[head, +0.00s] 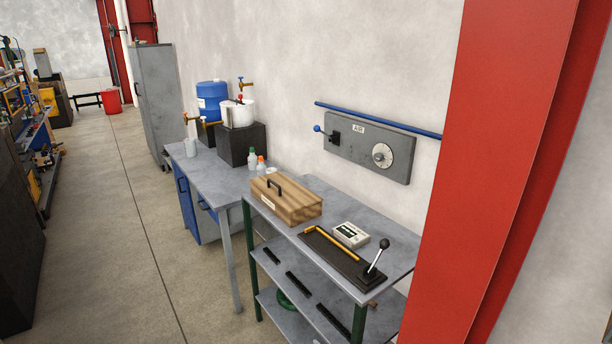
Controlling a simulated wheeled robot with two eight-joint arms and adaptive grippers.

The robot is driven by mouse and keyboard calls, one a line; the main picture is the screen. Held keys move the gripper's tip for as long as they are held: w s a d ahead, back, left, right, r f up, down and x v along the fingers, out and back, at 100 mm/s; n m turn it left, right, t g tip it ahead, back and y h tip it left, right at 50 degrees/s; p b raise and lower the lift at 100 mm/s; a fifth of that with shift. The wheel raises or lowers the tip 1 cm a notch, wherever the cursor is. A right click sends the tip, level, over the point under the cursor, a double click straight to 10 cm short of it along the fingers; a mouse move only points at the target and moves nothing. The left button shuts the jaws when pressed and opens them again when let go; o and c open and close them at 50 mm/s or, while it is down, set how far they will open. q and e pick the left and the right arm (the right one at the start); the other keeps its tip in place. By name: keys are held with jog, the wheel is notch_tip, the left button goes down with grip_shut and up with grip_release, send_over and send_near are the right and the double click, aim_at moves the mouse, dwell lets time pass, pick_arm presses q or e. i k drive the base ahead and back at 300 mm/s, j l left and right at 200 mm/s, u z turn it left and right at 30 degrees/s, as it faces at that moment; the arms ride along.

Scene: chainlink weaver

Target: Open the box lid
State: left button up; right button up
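A small pale label is on the box's front side. The inside of the box is hidden. Neither of my grippers shows in the head view.
On the workbench (392,268), right of the box, are a black plate with a yellow bar (336,244), a lever (377,256) and a pale device (350,235). A second table (205,175) carries bottles and containers. A red column (497,150) stands right.

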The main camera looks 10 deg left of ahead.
aim_at(292, 197)
jog(key=i+j+z, duration=0.15)
jog(key=j, duration=0.2)
jog(key=i+j+z, duration=0.35)
jog(key=j, duration=0.4)
jog(key=i+j+z, duration=0.2)
jog(key=j, duration=0.2)
